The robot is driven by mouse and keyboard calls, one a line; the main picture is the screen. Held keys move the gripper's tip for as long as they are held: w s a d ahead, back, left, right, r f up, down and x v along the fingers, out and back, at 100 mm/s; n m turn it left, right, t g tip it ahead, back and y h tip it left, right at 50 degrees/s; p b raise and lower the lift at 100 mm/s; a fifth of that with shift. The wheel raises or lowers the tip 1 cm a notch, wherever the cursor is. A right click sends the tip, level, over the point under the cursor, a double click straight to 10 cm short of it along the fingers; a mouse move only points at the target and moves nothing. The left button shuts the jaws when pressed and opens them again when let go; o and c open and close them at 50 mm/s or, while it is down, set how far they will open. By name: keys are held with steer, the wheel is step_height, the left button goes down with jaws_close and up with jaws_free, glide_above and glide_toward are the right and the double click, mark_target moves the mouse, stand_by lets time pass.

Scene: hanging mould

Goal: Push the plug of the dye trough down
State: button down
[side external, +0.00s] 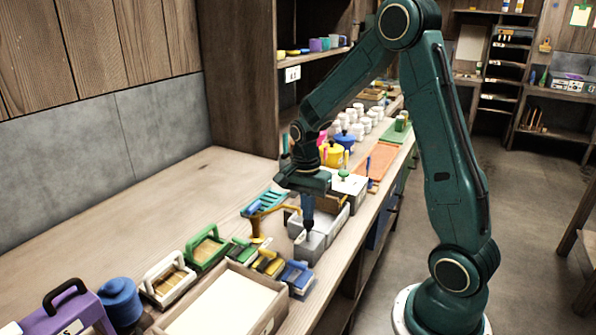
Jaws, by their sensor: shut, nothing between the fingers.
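The dye trough (331,231) is a long pale grey box near the front edge of the bench. At its near end is a darker grey block-like part (309,248). My gripper (308,232) points straight down, its dark fingers shut and empty. The fingertips are at the top of this grey part; I cannot tell whether they touch it. I cannot make out the plug clearly at this size; the fingers may hide it.
A teal rack on a yellow stand (264,204) is close left of my gripper. A white-topped box with a green knob (344,175) stands behind the trough. Several coloured brushes and a wooden tray (280,309) are nearer the camera. The bench's back left is clear.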

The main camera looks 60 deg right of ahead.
steer(key=shift+f, duration=0.15)
steer(key=shift+f, duration=1.5)
steer(key=shift+s+f, duration=0.1)
steer(key=shift+f, duration=0.15)
steer(key=shift+a, duration=0.1)
step_height(320, 180, up, 15)
steer(key=w, duration=0.1)
